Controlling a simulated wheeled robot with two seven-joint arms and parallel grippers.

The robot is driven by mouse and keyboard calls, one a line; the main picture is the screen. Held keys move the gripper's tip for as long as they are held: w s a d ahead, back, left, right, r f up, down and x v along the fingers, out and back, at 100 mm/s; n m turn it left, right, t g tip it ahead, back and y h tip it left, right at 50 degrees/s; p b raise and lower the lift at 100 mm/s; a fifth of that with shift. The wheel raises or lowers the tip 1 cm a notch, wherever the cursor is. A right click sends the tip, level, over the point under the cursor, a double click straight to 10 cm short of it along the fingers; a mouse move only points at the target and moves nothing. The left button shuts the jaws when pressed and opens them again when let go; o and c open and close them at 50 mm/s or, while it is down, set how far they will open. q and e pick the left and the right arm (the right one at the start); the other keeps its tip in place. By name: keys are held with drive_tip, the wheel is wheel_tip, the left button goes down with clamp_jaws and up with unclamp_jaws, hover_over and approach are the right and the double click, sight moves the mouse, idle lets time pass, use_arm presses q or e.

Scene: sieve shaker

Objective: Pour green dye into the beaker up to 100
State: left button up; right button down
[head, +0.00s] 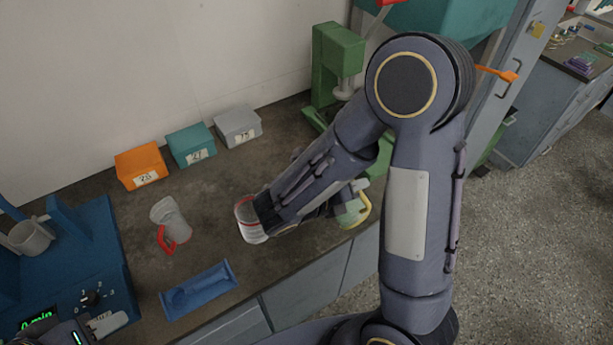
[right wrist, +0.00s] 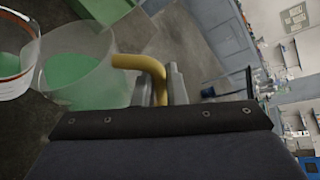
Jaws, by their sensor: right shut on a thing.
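My right gripper (right wrist: 162,84) is shut on the yellow handle (right wrist: 150,68) of a clear jug (right wrist: 80,62) with green dye in it. In the head view the jug (head: 349,216) is partly hidden behind my right forearm. The beaker (head: 250,224), clear with red markings and a red rim, stands on the counter left of my right arm. In the right wrist view the beaker (right wrist: 14,62) is beside the jug's mouth side, with green liquid in it; its level against the marks is not readable. My left gripper (head: 95,328) is at the lower left, its jaws unclear.
A clear jug with a red handle (head: 170,222) stands left of the beaker. A blue tray (head: 198,290) lies near the front edge. Orange (head: 141,166), teal (head: 191,144) and grey (head: 238,126) boxes line the wall. A blue machine (head: 85,245) stands at left, a green one (head: 337,50) behind.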

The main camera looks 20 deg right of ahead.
drive_tip(key=shift+w+a+r+n+g+p, duration=0.15)
drive_tip(key=shift+w+r+n+g+p, duration=0.2)
drive_tip(key=shift+r+p, duration=0.25)
idle(1.9)
